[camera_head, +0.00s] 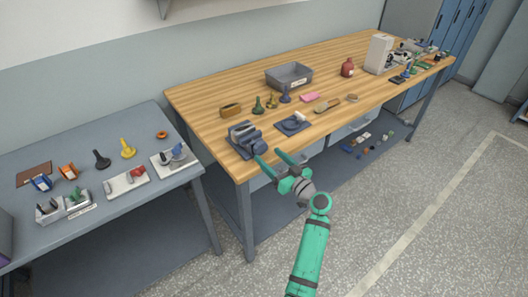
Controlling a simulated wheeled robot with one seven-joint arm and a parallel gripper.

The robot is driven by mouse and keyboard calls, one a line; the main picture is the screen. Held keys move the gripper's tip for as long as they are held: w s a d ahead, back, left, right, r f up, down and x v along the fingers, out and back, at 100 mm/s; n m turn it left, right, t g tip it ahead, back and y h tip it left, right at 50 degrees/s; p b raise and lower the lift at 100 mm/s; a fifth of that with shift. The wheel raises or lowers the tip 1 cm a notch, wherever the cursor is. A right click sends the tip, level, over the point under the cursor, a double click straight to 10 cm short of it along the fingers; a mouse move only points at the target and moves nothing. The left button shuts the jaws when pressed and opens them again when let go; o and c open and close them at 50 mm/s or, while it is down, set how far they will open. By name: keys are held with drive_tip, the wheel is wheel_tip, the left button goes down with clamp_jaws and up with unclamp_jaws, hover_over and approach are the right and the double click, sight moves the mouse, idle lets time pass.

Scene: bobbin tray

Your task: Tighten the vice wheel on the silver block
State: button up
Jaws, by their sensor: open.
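A dark blue-grey vice (241,141) sits at the near left corner of the wooden workbench (213,107). A dark round part that looks like its wheel (259,147) is at its right front side, close to my gripper. A lighter grey piece shows between the vice's jaws, but I cannot tell surely that it is the silver block. My green gripper (269,157) is open, with its two fingers apart and pointing at the vice's wheel side. Nothing shows between the fingers. I cannot tell whether a finger touches the wheel.
A blue-grey plate fixture (293,125) stands right of the vice. Behind are a brown brush-like block (231,110), several small bobbin-shaped pieces and a grey bin (290,77). A lower grey table (140,124) with parts stands left. Open floor lies at the right.

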sight(262, 150)
drive_tip(key=shift+x, duration=2.2)
drive_tip(key=shift+s, duration=0.1)
drive_tip(key=c, duration=1.1)
